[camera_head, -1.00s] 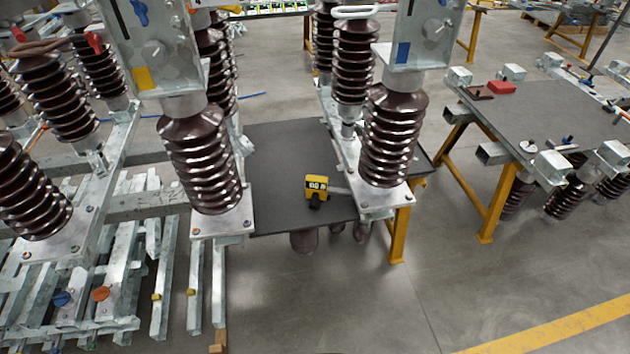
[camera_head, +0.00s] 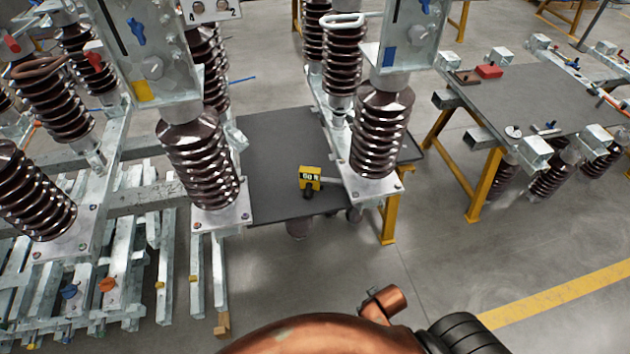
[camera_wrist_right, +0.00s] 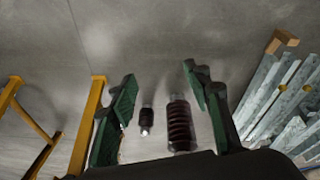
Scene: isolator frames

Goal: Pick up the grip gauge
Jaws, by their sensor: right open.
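The grip gauge (camera_head: 310,177) is a small yellow device with a dark display and a black part at its front. In the head view it sits on the dark table top (camera_head: 280,150), between two brown ribbed insulator columns. A light bar runs from its right side towards the right column's base. My right gripper (camera_wrist_right: 160,73) shows in the right wrist view with two green fingers spread wide and nothing between them. The gauge does not show in that view. My left gripper is not in view.
The left insulator column (camera_head: 198,165) and right insulator column (camera_head: 382,130) stand close on either side of the gauge. Metal rails (camera_head: 130,265) lie at lower left. Another table (camera_head: 540,95) stands at right. In the wrist view, two hanging insulators (camera_wrist_right: 180,125) and a yellow leg (camera_wrist_right: 88,125) show.

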